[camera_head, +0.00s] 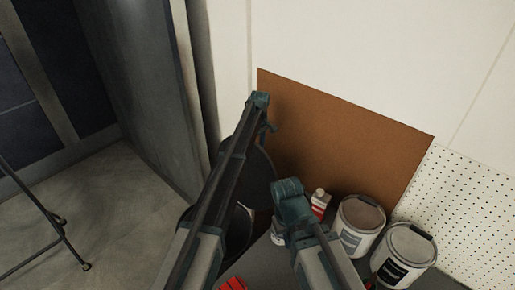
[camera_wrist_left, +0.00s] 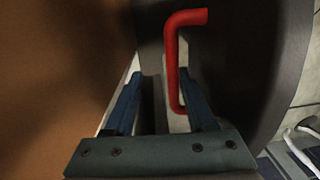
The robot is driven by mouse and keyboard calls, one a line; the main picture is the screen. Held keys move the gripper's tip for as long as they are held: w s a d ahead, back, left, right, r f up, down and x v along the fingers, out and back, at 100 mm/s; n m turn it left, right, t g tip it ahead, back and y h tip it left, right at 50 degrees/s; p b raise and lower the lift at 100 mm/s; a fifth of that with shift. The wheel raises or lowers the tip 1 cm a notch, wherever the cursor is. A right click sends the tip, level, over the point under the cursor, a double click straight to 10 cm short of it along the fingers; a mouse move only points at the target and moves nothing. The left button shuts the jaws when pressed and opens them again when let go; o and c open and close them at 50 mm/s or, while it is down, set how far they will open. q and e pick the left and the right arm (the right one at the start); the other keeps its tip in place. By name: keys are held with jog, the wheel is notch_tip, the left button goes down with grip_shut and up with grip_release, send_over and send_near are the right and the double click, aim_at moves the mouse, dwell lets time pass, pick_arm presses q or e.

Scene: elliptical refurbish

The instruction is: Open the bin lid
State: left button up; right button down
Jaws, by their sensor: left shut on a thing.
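The dark round bin lid (camera_head: 261,179) shows in the head view beside my left arm, in front of the brown board. The bin's body is mostly hidden behind that arm. In the left wrist view the lid (camera_wrist_left: 250,62) is a dark surface with a curved edge, and a red bar handle (camera_wrist_left: 173,62) stands off it. My left gripper (camera_wrist_left: 160,92) is around the handle, which lies close to its right finger; the exact contact is hard to see. The left fingers are not clear in the head view.
A brown board (camera_head: 345,135) leans against the white wall. Two paint cans (camera_head: 358,225) (camera_head: 405,255) and a red and white bottle (camera_head: 320,203) stand on a dark surface near my right arm. A white pegboard (camera_head: 460,205) is at right. The floor at left is mostly clear.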

jog(key=shift+r, duration=0.15)
notch_tip(320, 180, up, 14)
jog(key=p, duration=1.3)
jog(key=shift+f+p, duration=0.25)
jog(key=shift+p, duration=0.15)
